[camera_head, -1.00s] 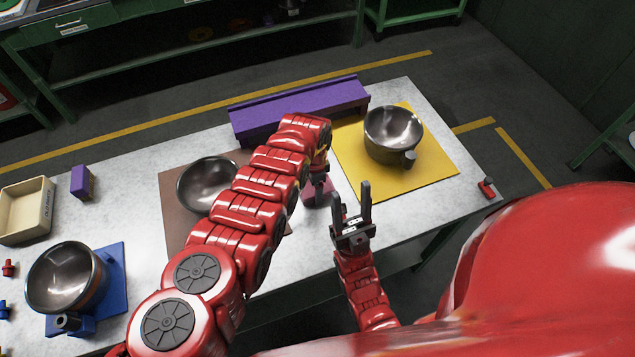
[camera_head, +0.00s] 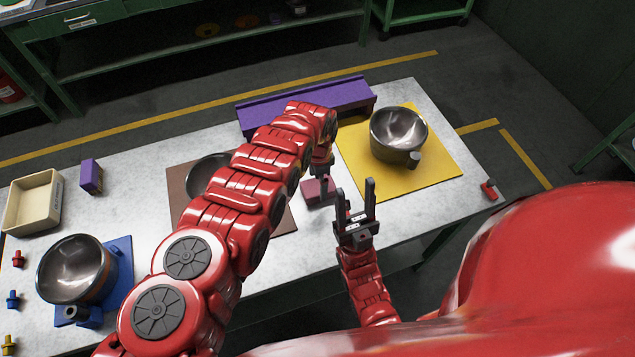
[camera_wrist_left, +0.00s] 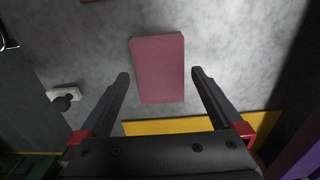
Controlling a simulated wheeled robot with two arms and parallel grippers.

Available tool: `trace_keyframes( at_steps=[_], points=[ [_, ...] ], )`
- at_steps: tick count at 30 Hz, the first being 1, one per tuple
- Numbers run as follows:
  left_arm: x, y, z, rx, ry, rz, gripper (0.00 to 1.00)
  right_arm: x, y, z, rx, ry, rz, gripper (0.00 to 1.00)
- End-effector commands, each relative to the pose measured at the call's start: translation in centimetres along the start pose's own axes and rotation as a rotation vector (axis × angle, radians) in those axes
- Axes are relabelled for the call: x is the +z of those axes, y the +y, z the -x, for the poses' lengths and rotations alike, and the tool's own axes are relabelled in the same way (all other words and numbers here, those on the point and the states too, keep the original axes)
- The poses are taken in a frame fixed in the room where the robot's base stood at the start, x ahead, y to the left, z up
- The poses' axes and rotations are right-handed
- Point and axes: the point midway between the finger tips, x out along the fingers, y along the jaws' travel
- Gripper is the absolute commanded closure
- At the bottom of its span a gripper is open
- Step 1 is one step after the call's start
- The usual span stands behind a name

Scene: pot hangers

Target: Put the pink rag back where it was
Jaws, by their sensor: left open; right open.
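The pink rag (camera_head: 318,192) is a flat block on the white table between the brown mat and the yellow mat. In the left wrist view the pink rag (camera_wrist_left: 158,68) lies ahead of and between the open fingers, with no finger seen touching it. My left gripper (camera_head: 318,174) is over the rag, its fingers partly hidden by my arm; it also shows in the left wrist view (camera_wrist_left: 160,78), open and empty. My right gripper (camera_head: 355,192) is open and empty, pointing up just right of the rag at the table's front edge.
A pot stands on each of the yellow mat (camera_head: 437,178), brown mat (camera_head: 178,180) and blue mat (camera_head: 125,275). A purple rack (camera_head: 345,95) is at the back edge. A purple block (camera_head: 91,176) and beige bin (camera_head: 33,203) are at left, with small colored pegs nearby.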

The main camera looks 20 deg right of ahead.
Motion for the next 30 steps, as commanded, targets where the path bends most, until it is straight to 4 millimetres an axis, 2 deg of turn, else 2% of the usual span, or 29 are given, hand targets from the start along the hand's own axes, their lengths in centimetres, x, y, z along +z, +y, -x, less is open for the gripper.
trace_keyframes(
  at_steps=[1, 15, 21, 30],
  points=[
    [0.1, -0.1, 0.9, 0.000, 0.000, 0.002, 0.00, 0.0, 0.0, -0.2, 0.000, 0.000, 0.000, 0.50],
    [0.0, -0.2, 7.4, -0.004, 0.001, 0.002, 0.00, 0.3, -0.1, 1.8, 0.000, 0.000, 0.000, 0.50],
    [0.1, -0.1, 9.0, -0.002, 0.000, 0.002, 0.00, 0.4, -0.1, 2.1, 0.000, 0.000, 0.000, 0.50],
    [0.0, 0.0, 9.2, -0.001, 0.000, 0.002, 0.00, 0.4, -0.1, 2.1, 0.000, 0.000, 0.000, 0.50]
  ],
)
